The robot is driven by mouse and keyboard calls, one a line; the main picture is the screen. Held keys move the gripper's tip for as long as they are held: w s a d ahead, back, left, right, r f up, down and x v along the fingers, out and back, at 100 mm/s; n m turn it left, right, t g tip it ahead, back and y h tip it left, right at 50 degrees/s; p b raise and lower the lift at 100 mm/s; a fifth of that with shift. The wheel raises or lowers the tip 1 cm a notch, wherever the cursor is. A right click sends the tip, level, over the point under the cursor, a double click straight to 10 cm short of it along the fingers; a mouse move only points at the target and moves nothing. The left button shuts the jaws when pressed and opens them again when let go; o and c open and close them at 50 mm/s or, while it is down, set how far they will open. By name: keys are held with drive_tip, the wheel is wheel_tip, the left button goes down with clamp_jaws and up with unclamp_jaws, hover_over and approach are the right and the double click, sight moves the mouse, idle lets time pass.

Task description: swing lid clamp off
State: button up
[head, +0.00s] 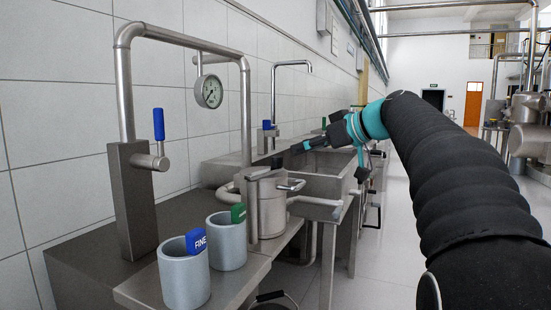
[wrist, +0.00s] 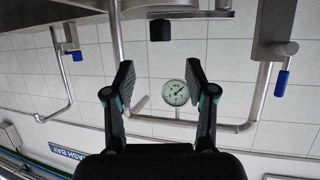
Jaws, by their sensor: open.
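The steel separator vessel (head: 268,212) stands on the bench in the head view, with a flat lid (head: 262,175) on top. A metal lever with a dark end (head: 291,185) sticks out to the right near its rim; I take it for the lid clamp, but cannot be sure. In the wrist view a black block (wrist: 159,30) hangs from a steel bar, possibly the same part. My gripper (wrist: 160,75) is open and empty, with the block beyond its fingertips. In the head view my gripper (head: 303,147) is above and right of the vessel, apart from it.
Two grey cups stand at the front: one with a blue "FINE" tag (head: 196,241), one with a green tag (head: 238,213). A blue-handled valve (head: 159,126) and overhead pipe with a gauge (head: 208,92) rise at left. A sink (head: 325,172) lies behind.

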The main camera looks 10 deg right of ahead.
sight(280, 157)
drive_tip(key=p+x, duration=0.1)
drive_tip(key=x, duration=0.9)
drive_tip(key=shift+w+f, duration=0.1)
drive_tip(key=shift+f, duration=0.05)
clamp_jaws()
